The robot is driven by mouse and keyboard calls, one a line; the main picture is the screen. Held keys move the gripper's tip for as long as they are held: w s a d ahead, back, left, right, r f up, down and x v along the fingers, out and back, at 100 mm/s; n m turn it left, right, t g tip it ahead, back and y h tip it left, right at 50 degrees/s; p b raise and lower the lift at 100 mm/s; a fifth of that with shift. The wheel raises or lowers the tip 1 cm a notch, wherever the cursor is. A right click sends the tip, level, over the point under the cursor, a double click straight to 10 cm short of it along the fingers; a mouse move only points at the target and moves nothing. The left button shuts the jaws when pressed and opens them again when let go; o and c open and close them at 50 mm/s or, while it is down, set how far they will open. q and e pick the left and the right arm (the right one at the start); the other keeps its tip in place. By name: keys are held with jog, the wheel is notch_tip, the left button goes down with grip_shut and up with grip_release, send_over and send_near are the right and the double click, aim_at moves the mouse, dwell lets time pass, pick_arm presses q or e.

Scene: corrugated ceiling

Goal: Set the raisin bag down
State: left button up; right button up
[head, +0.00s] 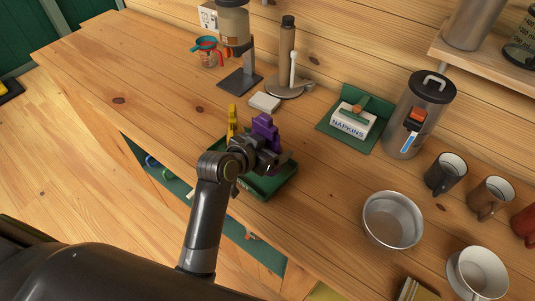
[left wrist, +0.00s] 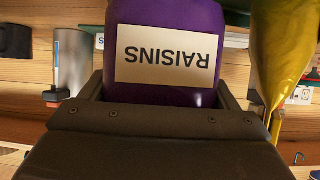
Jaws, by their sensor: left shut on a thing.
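The raisin bag (head: 266,127) is purple and stands up out of my left gripper (head: 268,153) in the head view. In the left wrist view the raisin bag (left wrist: 205,95) fills the space between the two fingers, and its pale RAISINS label reads upside down. My left gripper is shut on it, over or in a green tray (head: 287,184) on the wooden counter. I cannot tell whether the bag's bottom touches the tray. A yellow bag (head: 232,121) stands close to the left of it and also shows in the left wrist view (left wrist: 283,50). My right gripper is not seen.
A napkin holder (head: 352,121), a grey dispenser (head: 419,115) and several mugs stand to the right. A metal bowl (head: 393,220) is nearer. A white block (head: 265,102) and a grinder (head: 240,82) are behind. The counter (head: 120,75) is clear at left.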

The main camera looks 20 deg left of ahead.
pick_arm(q)
jog(key=shift+f, duration=2)
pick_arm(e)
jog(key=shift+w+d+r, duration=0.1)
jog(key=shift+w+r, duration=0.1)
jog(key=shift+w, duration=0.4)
pick_arm(q)
jog(key=shift+w+d+f, duration=0.1)
jog(key=o, duration=1.1)
jog(key=shift+f, duration=0.1)
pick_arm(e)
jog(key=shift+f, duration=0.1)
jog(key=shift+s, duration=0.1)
pick_arm(q)
jog(key=shift+r, duration=0.25)
jog(key=shift+s, duration=0.3)
jog(key=b+v, duration=0.1)
jog(key=v, duration=1)
jog(key=shift+s+r, duration=0.15)
jog(key=shift+s, duration=0.05)
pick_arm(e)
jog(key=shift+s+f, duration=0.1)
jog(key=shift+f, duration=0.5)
